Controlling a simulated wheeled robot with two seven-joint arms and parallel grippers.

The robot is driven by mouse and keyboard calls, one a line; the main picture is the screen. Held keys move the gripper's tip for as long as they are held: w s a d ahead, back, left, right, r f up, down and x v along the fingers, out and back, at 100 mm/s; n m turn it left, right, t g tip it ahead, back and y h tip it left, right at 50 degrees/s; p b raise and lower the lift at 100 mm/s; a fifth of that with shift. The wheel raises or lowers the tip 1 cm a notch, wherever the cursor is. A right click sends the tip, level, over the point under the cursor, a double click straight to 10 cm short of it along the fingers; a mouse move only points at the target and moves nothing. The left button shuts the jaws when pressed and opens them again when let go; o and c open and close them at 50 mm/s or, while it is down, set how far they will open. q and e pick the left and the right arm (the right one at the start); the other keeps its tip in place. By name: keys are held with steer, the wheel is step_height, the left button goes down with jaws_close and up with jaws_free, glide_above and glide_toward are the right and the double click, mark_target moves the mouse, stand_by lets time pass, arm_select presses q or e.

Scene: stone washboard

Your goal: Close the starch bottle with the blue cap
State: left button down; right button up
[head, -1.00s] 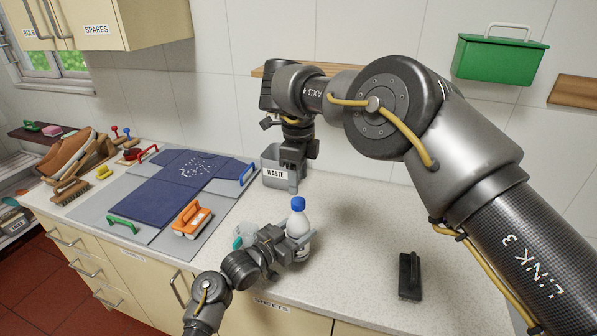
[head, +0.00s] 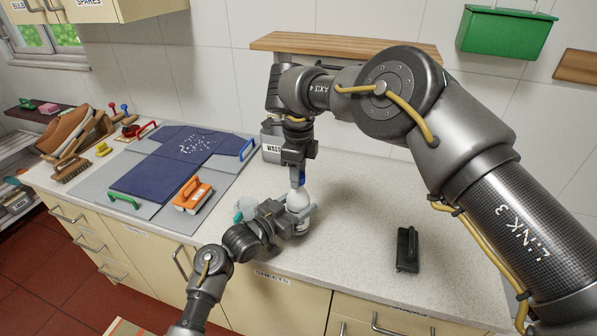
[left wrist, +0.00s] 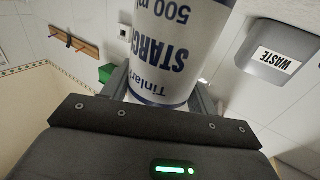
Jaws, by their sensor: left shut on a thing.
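The white starch bottle (head: 298,201) stands upright on the counter, with the blue cap (head: 298,179) at its top. My left gripper (head: 301,222) is shut around the bottle's body from the left. The left wrist view shows the bottle's "STARCH 500 ml" label (left wrist: 180,50) between the fingers; the cap is out of that picture. My right gripper (head: 297,170) points down from above, with its fingertips at the cap and partly hiding it. I cannot tell whether its fingers grip the cap or how firmly the cap sits.
A grey waste bin (head: 272,140) stands behind the bottle, close to my right gripper. A teal item (head: 238,216) is partly hidden beside my left gripper. An orange-handled brush (head: 192,195) lies left on the grey board. A black brush (head: 407,249) lies right, with clear counter between.

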steer(key=c, duration=0.6)
steer(key=m, duration=0.6)
steer(key=shift+a, duration=0.1)
steer(key=shift+c, duration=0.2)
steer(key=m, duration=0.6)
steer(key=shift+m, duration=0.3)
steer(key=m, duration=1.5)
steer(key=shift+f, duration=0.1)
steer(key=o, duration=1.2)
steer(key=shift+c, duration=0.2)
